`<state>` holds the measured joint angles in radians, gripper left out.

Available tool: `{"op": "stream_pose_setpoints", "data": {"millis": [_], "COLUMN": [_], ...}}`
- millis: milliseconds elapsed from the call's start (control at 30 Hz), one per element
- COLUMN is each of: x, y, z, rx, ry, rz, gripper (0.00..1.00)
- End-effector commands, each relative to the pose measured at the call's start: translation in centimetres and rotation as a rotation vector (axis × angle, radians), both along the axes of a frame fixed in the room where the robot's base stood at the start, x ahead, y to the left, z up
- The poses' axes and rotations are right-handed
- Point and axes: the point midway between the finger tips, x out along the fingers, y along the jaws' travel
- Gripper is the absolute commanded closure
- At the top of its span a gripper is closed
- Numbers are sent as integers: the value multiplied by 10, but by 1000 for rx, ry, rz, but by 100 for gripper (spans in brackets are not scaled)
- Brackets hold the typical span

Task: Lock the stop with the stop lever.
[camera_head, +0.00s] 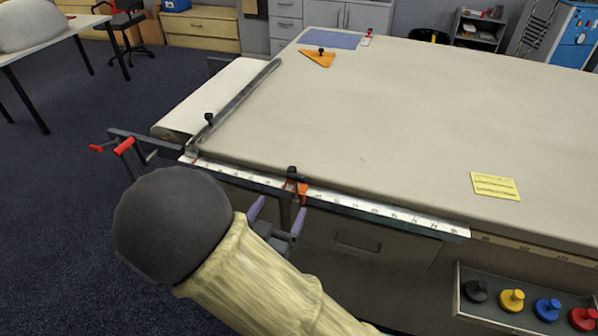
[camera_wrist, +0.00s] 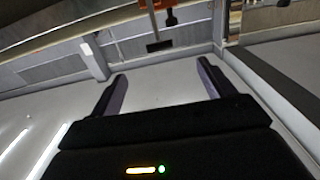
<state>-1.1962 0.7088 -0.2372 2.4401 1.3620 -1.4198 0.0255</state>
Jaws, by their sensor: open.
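The orange stop (camera_head: 297,186) sits on the white ruler (camera_head: 380,209) along the table's front edge, with a black knob (camera_head: 291,171) on top. In the wrist view, part of the orange stop (camera_wrist: 158,4) shows at the top edge. A dark lever with a wide end (camera_wrist: 158,45) hangs from it there; whether it is locked I cannot tell. My gripper (camera_head: 278,211) is open and empty, just below and in front of the stop. In the wrist view my gripper's (camera_wrist: 162,72) two purple fingers stand apart, with the lever's end beyond the gap between them, not touching.
The cloth table (camera_head: 420,130) is mostly clear, with a yellow note (camera_head: 495,186) and an orange triangle (camera_head: 318,57). A metal cutting bar (camera_head: 240,99) runs along the left. Red-tipped handles (camera_head: 124,146) stick out at the left corner. A tray (camera_head: 458,297) of coloured knobs hangs at front right.

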Motion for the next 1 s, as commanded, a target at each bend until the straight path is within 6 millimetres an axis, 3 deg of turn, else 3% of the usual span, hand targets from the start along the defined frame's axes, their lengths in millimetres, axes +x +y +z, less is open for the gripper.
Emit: {"op": "stream_pose_setpoints", "data": {"millis": [633,800,1000], "x": [108,125,128], "y": [-40,-46,-47], "z": [1,0,0], "rx": [1,0,0], "ry": [-1,-1,0], "rz": [-3,-1,1], "gripper": [19,19,19]}}
